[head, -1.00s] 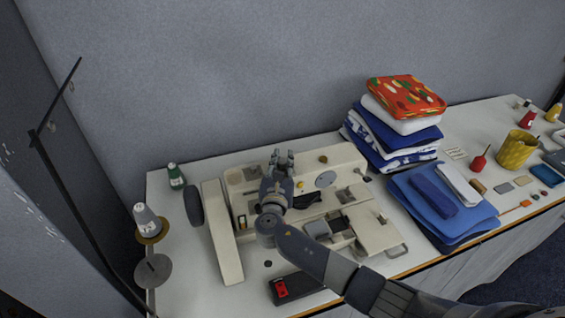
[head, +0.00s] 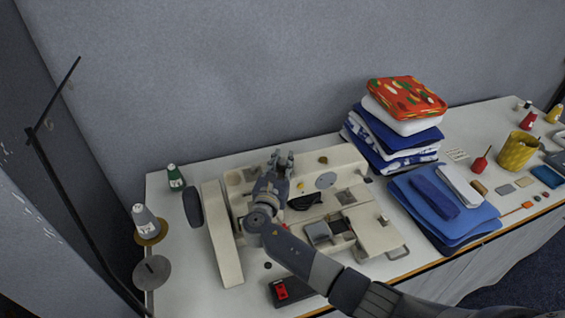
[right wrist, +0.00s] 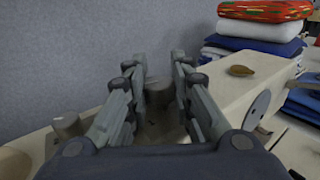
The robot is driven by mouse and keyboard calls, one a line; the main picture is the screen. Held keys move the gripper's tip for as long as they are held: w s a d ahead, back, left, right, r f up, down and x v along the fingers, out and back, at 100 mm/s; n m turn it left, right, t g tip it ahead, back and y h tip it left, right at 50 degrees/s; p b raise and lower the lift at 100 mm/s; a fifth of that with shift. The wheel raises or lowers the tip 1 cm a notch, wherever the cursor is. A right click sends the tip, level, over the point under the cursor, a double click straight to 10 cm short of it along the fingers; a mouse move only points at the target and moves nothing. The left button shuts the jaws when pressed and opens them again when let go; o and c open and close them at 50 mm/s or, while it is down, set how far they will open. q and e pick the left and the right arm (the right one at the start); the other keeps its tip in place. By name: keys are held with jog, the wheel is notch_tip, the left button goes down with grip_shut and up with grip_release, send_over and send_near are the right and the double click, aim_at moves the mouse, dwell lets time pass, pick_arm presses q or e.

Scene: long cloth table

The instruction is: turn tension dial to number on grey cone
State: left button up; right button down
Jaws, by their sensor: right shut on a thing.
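The cream sewing machine (head: 224,240) stands on the left part of the table. My right gripper (head: 281,158) is over its back part, with its fingers pointing towards the wall. In the right wrist view the gripper (right wrist: 155,68) is shut around a short grey knob (right wrist: 157,95), which looks to be the tension dial. Its number marks are not readable, and the fingers hide it in the head view. The grey cone (head: 144,221) stands upright on a tan disc at the left; I cannot read a number on it. My left gripper is not in view.
Another grey knob (right wrist: 66,124) is left of the fingers, and a brown knob (right wrist: 239,71) is to the right. A green cone (head: 175,178) stands behind the handwheel (head: 193,207). Folded cloths (head: 392,135) are stacked right of the machine.

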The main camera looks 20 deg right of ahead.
jog(key=c, duration=1.4)
grip_release()
jog(key=shift+s+a, duration=0.1)
jog(key=v, duration=1.2)
